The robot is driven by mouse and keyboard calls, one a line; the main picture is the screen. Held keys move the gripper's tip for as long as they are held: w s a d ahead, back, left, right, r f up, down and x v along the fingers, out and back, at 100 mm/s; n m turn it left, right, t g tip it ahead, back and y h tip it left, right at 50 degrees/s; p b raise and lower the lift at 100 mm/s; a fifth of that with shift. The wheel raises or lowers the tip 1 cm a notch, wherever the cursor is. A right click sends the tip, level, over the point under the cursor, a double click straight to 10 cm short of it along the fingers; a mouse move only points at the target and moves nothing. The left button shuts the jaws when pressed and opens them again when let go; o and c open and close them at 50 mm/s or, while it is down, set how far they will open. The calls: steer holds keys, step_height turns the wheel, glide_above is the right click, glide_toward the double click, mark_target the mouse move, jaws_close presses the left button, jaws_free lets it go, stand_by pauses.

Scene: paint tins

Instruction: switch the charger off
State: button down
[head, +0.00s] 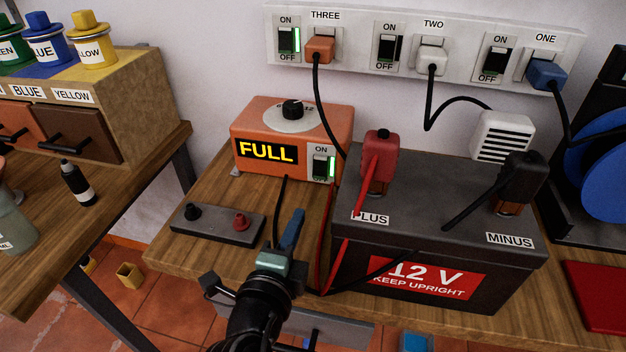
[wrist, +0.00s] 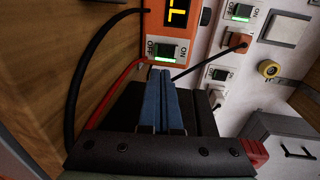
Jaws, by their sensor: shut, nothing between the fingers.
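The charger (head: 290,140) is an orange box with a dial on top and a yellow FULL display. Its rocker switch (head: 320,167) is at the front right, under an ON label, with a green light lit beside it. In the wrist view the charger (wrist: 180,18) is at the top, and its switch (wrist: 165,50) lies between the OFF and ON labels, just beyond the fingertips. My gripper (head: 297,215) is shut and empty, its blue fingers in front of and below the charger. The fingers also show in the wrist view (wrist: 161,72). They look apart from the switch.
A black 12 V battery (head: 450,215) stands right of the charger, with a red clamp (head: 380,157) at PLUS and a black clamp (head: 520,176) at MINUS. A grey terminal block (head: 217,222) lies left. Cables run near my gripper. A socket strip (head: 350,22) is behind.

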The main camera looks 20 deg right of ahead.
mark_target(317, 174)
steer(key=p+x, duration=0.1)
steer(key=x, duration=1.1)
steer(key=shift+w, duration=0.1)
steer(key=shift+f, duration=0.1)
